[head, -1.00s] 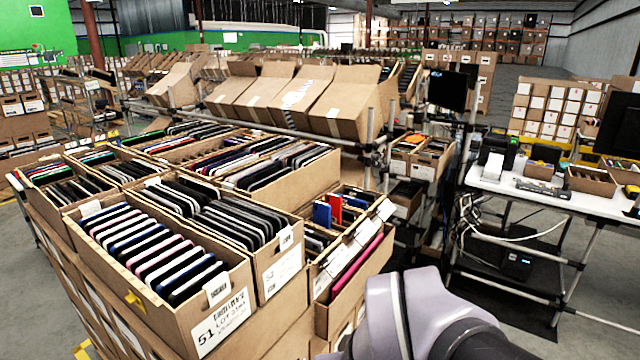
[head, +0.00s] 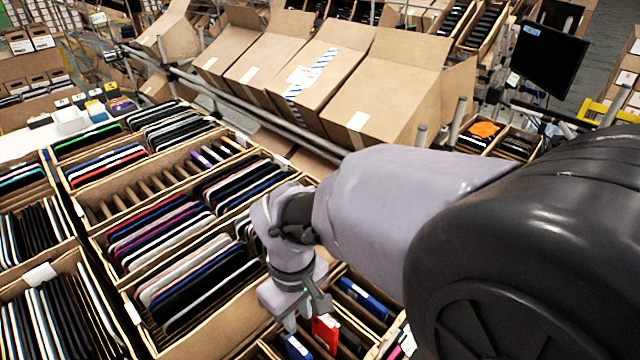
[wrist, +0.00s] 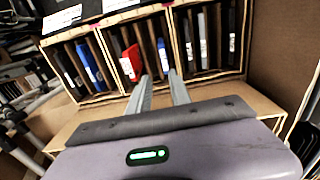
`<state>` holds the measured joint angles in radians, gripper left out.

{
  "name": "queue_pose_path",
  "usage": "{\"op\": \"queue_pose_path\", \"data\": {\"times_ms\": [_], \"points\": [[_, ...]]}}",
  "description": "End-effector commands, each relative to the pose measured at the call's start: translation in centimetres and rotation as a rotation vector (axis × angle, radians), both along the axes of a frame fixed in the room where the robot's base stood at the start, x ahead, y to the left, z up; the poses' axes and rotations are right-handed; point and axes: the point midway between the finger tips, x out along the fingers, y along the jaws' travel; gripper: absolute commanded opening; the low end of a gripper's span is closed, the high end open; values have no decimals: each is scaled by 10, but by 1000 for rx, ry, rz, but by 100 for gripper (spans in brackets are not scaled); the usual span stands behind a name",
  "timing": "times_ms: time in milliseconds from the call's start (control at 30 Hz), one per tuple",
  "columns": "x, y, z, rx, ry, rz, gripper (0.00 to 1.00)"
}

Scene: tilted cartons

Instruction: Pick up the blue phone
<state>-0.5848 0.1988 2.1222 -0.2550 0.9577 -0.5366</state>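Two blue phones stand in the small carton compartments. One blue phone (head: 362,298) is in the right-hand compartment; in the wrist view it is in the left compartment (wrist: 89,66). Another blue phone (head: 297,347), with a white end, shows in the wrist view in the middle compartment (wrist: 163,55). A red phone (head: 325,331) shares that middle compartment (wrist: 131,63). My gripper (wrist: 162,80) is open and empty, its two fingers apart. In the head view my gripper (head: 297,320) points down above the compartments, partly blocking them.
Cardboard dividers (wrist: 110,45) stand between the compartments. Cartons packed with dark phones (head: 190,285) lie to the left. Large tilted cartons (head: 390,85) and a metal rail (head: 250,110) are behind. A monitor (head: 550,58) stands at the back right.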

Motion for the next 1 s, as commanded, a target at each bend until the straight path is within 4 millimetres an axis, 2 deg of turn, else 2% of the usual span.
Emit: {"op": "queue_pose_path", "data": {"times_ms": [33, 200, 300, 467, 600, 733, 967, 1000], "points": [[-1, -1, -20, -3, 4, -1, 25], [-1, -1, -73, -2, 4, -2, 25], [-1, -1, -95, -2, 3, -2, 25], [-2, 0, -113, -1, 2, -4, 25], [-5, 1, -143, -1, 3, -4, 25], [-4, 0, -159, 0, 1, -4, 25], [-4, 1, -159, 1, -1, -4, 25], [-4, 1, -159, 1, -1, -4, 17]]}}
